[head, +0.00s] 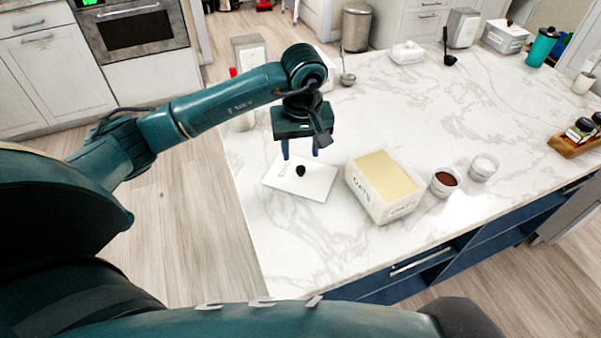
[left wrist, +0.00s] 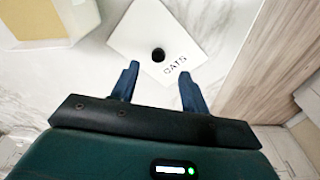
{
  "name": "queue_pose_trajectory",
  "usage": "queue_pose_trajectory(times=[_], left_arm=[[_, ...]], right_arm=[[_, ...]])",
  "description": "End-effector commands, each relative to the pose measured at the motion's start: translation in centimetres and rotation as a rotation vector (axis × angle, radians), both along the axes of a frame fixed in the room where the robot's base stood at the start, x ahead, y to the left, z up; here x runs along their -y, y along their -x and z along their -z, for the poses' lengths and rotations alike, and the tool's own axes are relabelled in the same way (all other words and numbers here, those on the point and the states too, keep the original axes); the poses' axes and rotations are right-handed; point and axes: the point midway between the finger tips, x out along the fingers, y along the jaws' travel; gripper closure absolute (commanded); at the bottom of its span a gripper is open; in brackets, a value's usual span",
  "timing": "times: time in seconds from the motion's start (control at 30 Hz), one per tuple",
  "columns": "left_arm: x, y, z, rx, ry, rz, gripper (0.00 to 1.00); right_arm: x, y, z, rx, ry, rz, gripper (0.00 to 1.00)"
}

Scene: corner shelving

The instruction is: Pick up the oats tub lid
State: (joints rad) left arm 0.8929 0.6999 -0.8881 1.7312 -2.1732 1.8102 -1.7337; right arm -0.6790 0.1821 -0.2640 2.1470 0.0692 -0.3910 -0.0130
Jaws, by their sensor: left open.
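The oats tub lid (head: 313,185) is a flat white square with a black knob (head: 300,171) and lies on the marble counter. In the left wrist view the lid (left wrist: 190,22) shows the printed word OATS beside its knob (left wrist: 158,54). My left gripper (head: 301,155) is open above the lid's far part, fingers pointing down. In the left wrist view its two fingertips (left wrist: 158,70) are apart, with the knob beyond and between them. The open oats tub (head: 367,196) stands right of the lid, filled with pale oats. My right gripper is not in view.
A bowl with brown contents (head: 445,181) and a bowl with white contents (head: 483,167) stand right of the tub. The counter's middle (head: 430,110) is mostly clear.

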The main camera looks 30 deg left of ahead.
Motion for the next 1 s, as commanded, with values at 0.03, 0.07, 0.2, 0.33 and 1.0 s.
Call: queue_pose_trajectory(times=[0.03,0.07,0.2,0.33,1.0], left_arm=[[0.0,0.0,0.5,-0.002,0.001,0.0,0.55],[0.0,0.0,0.8,-0.002,0.001,0.0,0.55],[-0.1,-0.2,1.6,-0.001,0.002,-0.001,0.55],[-0.2,-0.4,3.4,-0.005,0.003,-0.002,0.55],[-0.5,-0.9,6.3,0.001,0.002,0.0,0.69]], right_arm=[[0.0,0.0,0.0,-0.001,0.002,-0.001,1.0],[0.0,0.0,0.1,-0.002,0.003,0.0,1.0],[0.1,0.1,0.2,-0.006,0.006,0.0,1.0],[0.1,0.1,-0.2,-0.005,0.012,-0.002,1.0],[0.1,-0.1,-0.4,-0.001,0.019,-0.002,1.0]])
